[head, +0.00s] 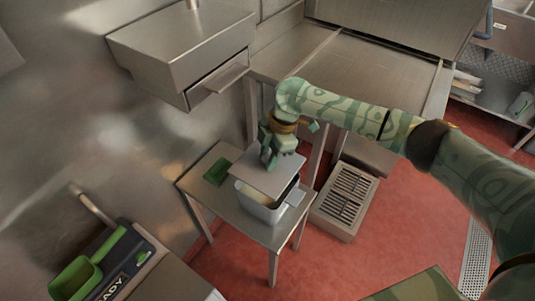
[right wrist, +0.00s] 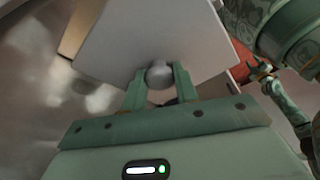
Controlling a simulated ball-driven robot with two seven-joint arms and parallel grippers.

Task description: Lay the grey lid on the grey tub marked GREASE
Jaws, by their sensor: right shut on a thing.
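The grey square lid (head: 262,178) is held over the tub, shifted toward its far left side, so part of the tub's opening shows. The grey tub (head: 264,209) stands on a small metal table; a pale inside shows at its near edge. I cannot read its marking. My right gripper (head: 270,162) is above the lid, shut on its round knob (right wrist: 159,75). In the right wrist view the lid (right wrist: 150,38) fills the space beyond the fingers. I cannot tell whether the lid touches the rim.
The small metal table (head: 227,203) has a green item (head: 217,172) left of the tub. A floor grate (head: 347,195) lies to the right. A steel sink box (head: 180,45) hangs behind. A green scoop (head: 78,278) lies at the lower left.

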